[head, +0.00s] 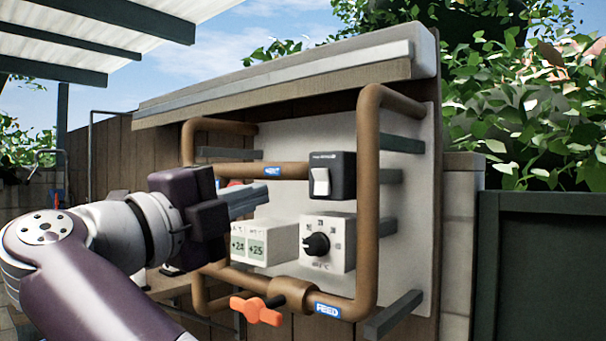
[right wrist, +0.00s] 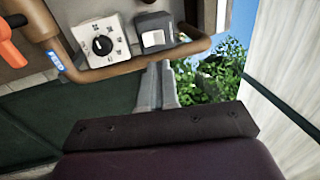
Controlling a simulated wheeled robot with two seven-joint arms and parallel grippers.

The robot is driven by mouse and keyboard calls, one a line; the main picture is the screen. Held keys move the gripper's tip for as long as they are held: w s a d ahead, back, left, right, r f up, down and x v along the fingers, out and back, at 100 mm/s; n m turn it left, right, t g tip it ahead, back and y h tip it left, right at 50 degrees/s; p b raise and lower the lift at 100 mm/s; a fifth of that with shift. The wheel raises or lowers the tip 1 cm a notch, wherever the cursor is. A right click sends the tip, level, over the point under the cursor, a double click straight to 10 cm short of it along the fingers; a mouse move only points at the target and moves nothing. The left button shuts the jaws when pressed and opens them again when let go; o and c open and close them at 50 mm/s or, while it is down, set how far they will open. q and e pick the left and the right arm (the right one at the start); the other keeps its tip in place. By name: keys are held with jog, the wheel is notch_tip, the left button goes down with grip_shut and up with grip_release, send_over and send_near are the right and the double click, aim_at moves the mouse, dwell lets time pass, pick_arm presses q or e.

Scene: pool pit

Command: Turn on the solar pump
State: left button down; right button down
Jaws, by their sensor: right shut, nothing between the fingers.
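A black switch box with a white rocker (head: 321,181) is mounted on the pale panel; its small label is too small to read. In the right wrist view the rocker switch (right wrist: 154,37) is just above and left of my fingertips. A white box with a black dial (head: 316,244) is below it, and a display box (head: 265,244) reading about +24 and +25 is left of the dial. My right gripper (head: 262,194) is shut and empty, its fingers pointing right toward the switch, apart from it in the picture. My left gripper is not in view.
A brown pipe (head: 367,200) loops around the right of the switch and dial. An orange valve handle (head: 256,310) and a blue FEED label (head: 327,310) are on the lower pipe. A roof board (head: 290,85) overhangs the panel. Grey brackets (head: 392,318) stick out.

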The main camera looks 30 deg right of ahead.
aim_at(318, 175)
jog(key=p+x, duration=0.4)
jog(key=x, duration=0.6)
jog(key=shift+r, duration=0.1)
jog(key=shift+w+d, duration=0.2)
jog(key=shift+d, duration=0.15)
